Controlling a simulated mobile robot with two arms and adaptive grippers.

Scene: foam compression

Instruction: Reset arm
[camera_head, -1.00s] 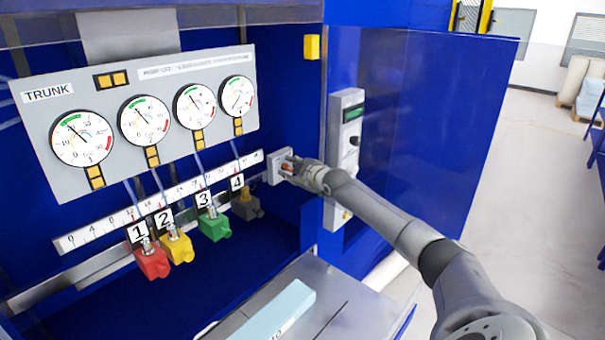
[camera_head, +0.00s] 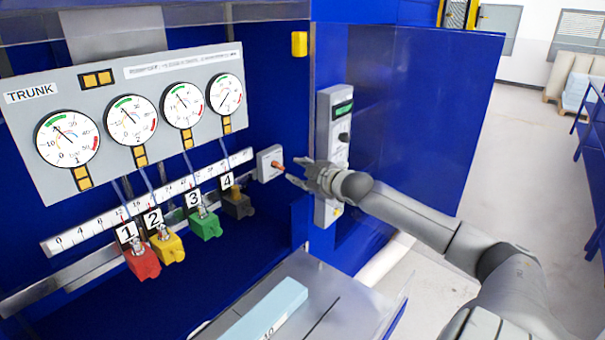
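My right arm comes in from the lower right. Its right gripper (camera_head: 297,174) is open, with its fingers spread and nothing between them. The fingers point left at a small switch box (camera_head: 264,163) on the inner side wall of the blue cabinet. An orange-red lever or knob (camera_head: 279,167) sticks out of the box just left of the fingertips, and a small gap seems to lie between them. My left gripper does not show.
A gauge panel (camera_head: 30,118) marked TRUNK hangs at the left above several coloured valves, including a red one (camera_head: 142,262). A control box (camera_head: 334,150) is mounted right behind my gripper. A light blue block (camera_head: 268,308) lies on the grey shelf (camera_head: 345,290). Open floor is at the right.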

